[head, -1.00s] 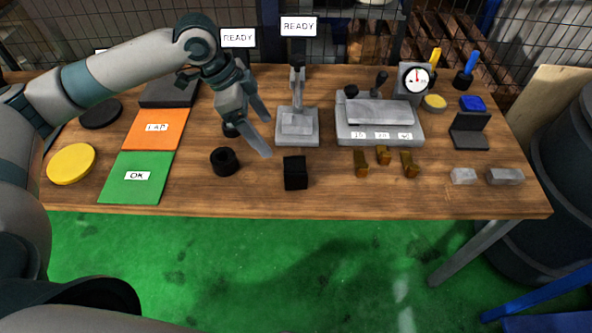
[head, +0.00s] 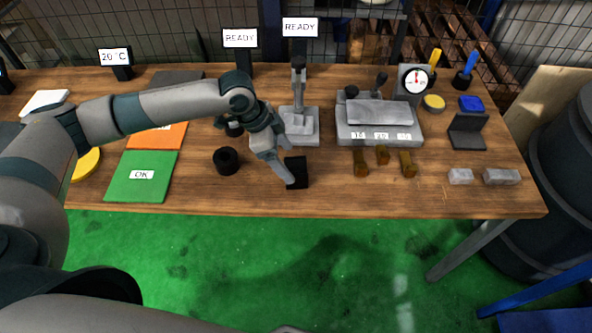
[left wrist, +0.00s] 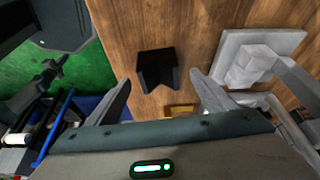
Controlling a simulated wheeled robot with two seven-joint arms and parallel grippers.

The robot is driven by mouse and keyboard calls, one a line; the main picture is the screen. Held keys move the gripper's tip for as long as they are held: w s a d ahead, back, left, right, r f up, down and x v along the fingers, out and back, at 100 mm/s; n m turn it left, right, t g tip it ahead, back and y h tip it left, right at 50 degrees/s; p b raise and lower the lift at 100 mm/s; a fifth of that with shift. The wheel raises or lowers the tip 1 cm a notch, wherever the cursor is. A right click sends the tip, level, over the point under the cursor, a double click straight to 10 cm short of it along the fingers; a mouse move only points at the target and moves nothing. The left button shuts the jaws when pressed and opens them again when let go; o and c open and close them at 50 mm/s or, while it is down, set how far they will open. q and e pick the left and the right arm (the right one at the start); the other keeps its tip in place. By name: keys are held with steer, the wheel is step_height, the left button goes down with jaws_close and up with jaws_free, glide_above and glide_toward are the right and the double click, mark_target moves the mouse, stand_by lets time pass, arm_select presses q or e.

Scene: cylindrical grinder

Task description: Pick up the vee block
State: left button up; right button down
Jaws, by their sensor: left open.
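The vee block (head: 298,172) is a small black block near the front edge of the wooden table, left of the brass pieces. In the left wrist view the vee block (left wrist: 157,68) shows its notch and lies just beyond and between the fingertips. My left gripper (head: 289,165) is open and empty, close to the block's left side in the head view. Its two fingers also show spread in the left wrist view (left wrist: 160,82). One finger overlaps the block's left edge in the head view; I cannot tell whether it touches. My right gripper is not in view.
A black ring (head: 227,160) stands left of the block. A grey stand (head: 300,126) is behind it. A green OK mat (head: 142,190) is at the left.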

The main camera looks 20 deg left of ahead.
mark_target(297, 171)
arm_select(q)
steer(key=shift+d+f, duration=0.1)
steer(key=shift+f, duration=0.2)
steer(key=shift+d, duration=0.1)
steer(key=shift+w+d+f+p, duration=0.1)
steer(key=shift+d+f+p, duration=0.05)
steer(key=shift+f+p, duration=0.15)
steer(key=x, duration=0.1)
steer(key=p+x, duration=0.1)
steer(key=x, duration=0.1)
steer(key=shift+d+r, duration=0.1)
steer(key=shift+d, duration=0.15)
steer(key=shift+w+d+f+p, duration=0.15)
steer(key=shift+f+p, duration=0.2)
steer(key=shift+f, duration=0.35)
jaws_close()
steer(key=shift+r, duration=0.15)
